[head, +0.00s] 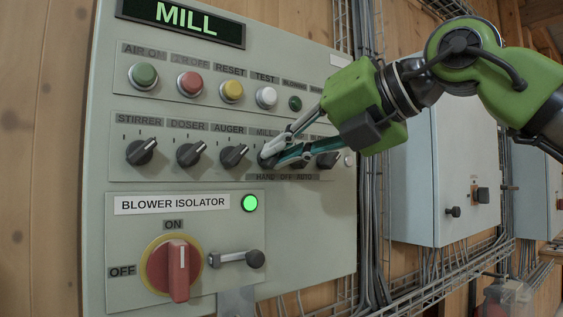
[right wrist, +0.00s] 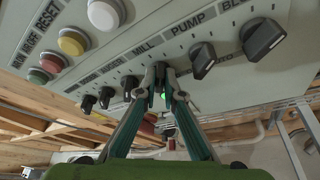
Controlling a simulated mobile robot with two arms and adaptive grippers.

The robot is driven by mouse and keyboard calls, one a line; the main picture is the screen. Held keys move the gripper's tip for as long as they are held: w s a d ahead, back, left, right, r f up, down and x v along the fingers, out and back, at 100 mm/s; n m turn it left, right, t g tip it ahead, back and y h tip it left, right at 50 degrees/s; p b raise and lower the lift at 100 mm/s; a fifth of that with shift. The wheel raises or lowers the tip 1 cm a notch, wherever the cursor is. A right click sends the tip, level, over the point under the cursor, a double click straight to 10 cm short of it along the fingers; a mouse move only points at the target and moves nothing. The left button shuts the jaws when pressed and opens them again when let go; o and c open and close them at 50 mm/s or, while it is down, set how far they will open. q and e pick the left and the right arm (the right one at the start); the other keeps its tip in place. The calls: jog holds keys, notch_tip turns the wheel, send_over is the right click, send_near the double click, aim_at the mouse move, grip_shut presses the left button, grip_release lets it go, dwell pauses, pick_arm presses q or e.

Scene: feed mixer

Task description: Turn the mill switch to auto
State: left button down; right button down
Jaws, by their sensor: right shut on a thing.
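The mill switch (head: 267,160) is a black rotary knob on the grey control panel, under the MILL label and in a row of similar knobs. My right gripper (head: 275,155) reaches in from the upper right, its fingers closed on this knob. In the right wrist view the two fingertips (right wrist: 162,76) pinch the knob below the word MILL. The fingers hide much of the knob, so its exact pointer angle is hard to tell. HAND, OFF and AUTO labels (head: 284,177) run beneath the row. My left gripper is not in view.
The stirrer (head: 141,151), doser (head: 190,153) and auger (head: 234,156) knobs sit left; the pump knob (right wrist: 203,60) is close on the other side. Coloured push buttons (head: 190,83) are above. A red isolator handle (head: 174,268) and bracket (head: 236,258) project below.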

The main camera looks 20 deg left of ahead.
jog(key=shift+w+m+y+b, duration=0.1)
jog(key=shift+m+y+b, duration=0.25)
jog(key=shift+m, duration=0.25)
jog(key=c, duration=2.2)
grip_release()
jog(key=shift+o, duration=0.2)
jog(key=v, duration=1.2)
jog(key=shift+w, duration=0.2)
jog(key=shift+d, duration=0.1)
